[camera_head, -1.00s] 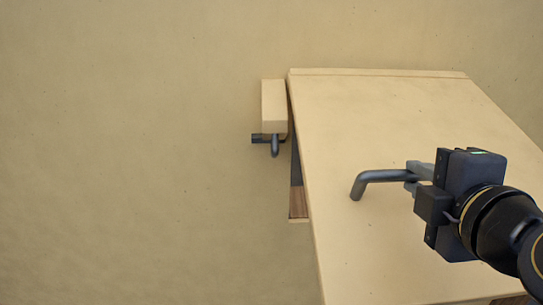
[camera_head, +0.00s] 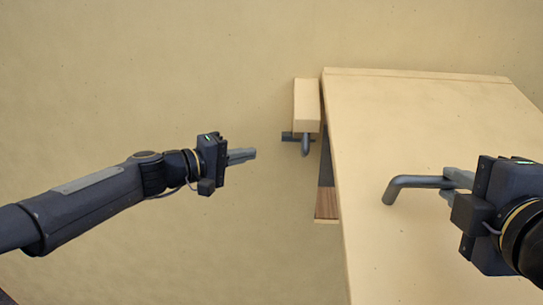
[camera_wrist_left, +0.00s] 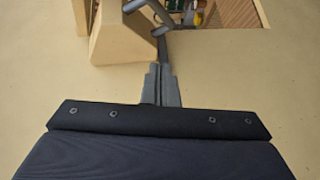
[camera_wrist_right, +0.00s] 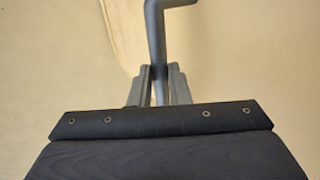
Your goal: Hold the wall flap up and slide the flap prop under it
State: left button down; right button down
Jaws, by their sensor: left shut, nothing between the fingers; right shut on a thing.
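The wall flap (camera_head: 430,130) is a large pale beige panel at the right of the head view, standing out from the wall. My right gripper (camera_head: 450,181) is shut on the flap's grey bent handle (camera_head: 405,183); the right wrist view shows the handle bar (camera_wrist_right: 154,30) between the fingers. The flap prop (camera_head: 307,105) is a beige block with a dark grey handle (camera_head: 306,146), beside the flap's left edge. My left gripper (camera_head: 246,155) is shut and empty, left of the prop and apart from it. In the left wrist view, the prop (camera_wrist_left: 112,38) lies beyond the fingers.
A wall opening shows in the left wrist view, with small coloured things (camera_wrist_left: 195,12) inside and a wooden surface (camera_wrist_left: 238,12). A strip of wood (camera_head: 326,205) shows beside the flap's left edge. The beige wall (camera_head: 120,80) at left is bare.

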jog(key=shift+r, duration=0.15)
pick_arm(q)
jog(key=w+d+f, duration=0.1)
jog(key=w+d, duration=0.3)
jog(key=d, duration=0.6)
jog(key=shift+w+f, duration=0.15)
jog(key=shift+f, duration=0.15)
jog(key=d, duration=0.7)
jog(key=shift+d, duration=0.35)
pick_arm(e)
jog(key=shift+a, duration=0.2)
pick_arm(q)
jog(key=shift+d, duration=0.1)
pick_arm(e)
jog(key=shift+a, duration=0.1)
